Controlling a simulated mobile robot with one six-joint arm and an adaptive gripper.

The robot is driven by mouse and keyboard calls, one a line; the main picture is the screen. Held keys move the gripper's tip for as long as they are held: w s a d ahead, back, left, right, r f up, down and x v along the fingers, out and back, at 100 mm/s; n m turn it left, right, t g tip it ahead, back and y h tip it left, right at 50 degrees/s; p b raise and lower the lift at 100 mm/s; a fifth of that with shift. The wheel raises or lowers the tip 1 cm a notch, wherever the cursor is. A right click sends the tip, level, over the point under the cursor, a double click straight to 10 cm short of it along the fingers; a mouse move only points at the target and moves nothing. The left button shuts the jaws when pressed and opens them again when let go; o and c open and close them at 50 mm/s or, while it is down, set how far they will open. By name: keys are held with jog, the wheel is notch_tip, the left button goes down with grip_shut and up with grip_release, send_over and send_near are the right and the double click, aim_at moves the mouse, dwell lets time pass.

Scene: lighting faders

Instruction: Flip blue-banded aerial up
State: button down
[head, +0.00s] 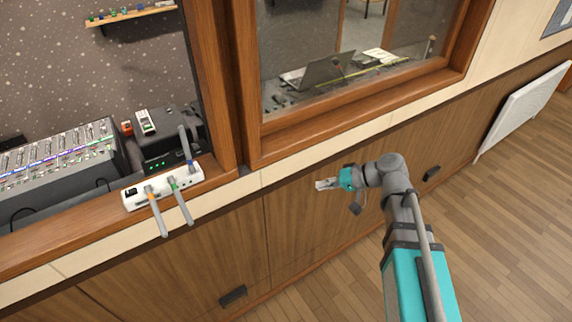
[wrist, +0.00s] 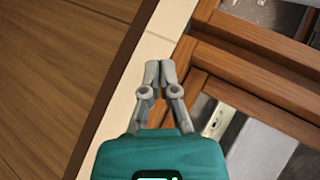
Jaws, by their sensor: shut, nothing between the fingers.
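A white box (head: 135,197) sits on the wooden ledge at the left and carries three grey aerials. The blue-banded aerial (head: 185,145) is at the box's right end and points up, with its blue band near the base. The green-banded aerial (head: 182,204) and the orange-banded aerial (head: 157,216) point down over the ledge's front edge. My gripper (head: 320,185) is shut and empty, in front of the wooden panelling, well to the right of the box and apart from it. Its closed fingers (wrist: 160,65) show in the wrist view, where I cannot make out any aerial.
A fader console (head: 60,165) and a dark unit with green lights (head: 165,145) stand behind the ledge. A wooden window post (head: 228,80) rises right of the box. Panelling handles (head: 233,296) stick out below. The space before the panelling is free.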

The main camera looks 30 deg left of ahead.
jog(key=d+f+m+t+h, duration=0.1)
jog(key=d+f+m+h, duration=0.1)
jog(key=d, duration=1)
jog(key=w+d+f+m+t+h, duration=0.1)
jog(key=d+f+h, duration=0.3)
jog(key=d, duration=0.9)
jog(key=w+d+f+m+t+h, duration=0.1)
jog(key=d+f+m+h, duration=0.2)
jog(key=d, duration=1)
jog(key=h, duration=0.2)
jog(key=shift+f+t+h, duration=0.25)
jog(key=shift+t+h, duration=0.05)
jog(key=shift+t, duration=0.1)
